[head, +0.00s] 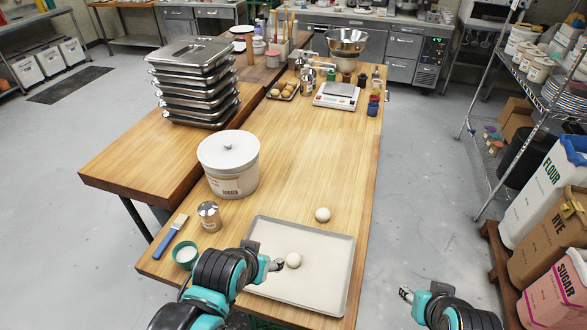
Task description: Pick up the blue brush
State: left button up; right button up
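The blue brush (168,239) lies at the left front edge of the wooden table, its blue handle towards the edge and its pale end pointing away. My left gripper (277,265) is over the baking tray, to the right of the brush and well apart from it. Its fingertips are beside a white ball (293,260); I cannot tell whether they touch it or how far they are open. My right gripper (405,294) is off the table's right side, over the floor. Its fingers are too small to read.
A small green bowl (185,264) of white stuff and a metal-topped shaker (209,217) stand close to the brush. A white lidded tub (235,181) is behind them. The baking tray (329,280) fills the front right. Another white ball (322,214) lies behind it.

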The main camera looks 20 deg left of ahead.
aim_at(181, 219)
jog(key=k+u, duration=0.15)
jog(key=u, duration=0.35)
jog(key=k+u, duration=0.15)
jog(key=u, duration=0.3)
jog(key=k+j+u, duration=0.1)
jog(key=u, duration=0.4)
jog(key=j, duration=0.05)
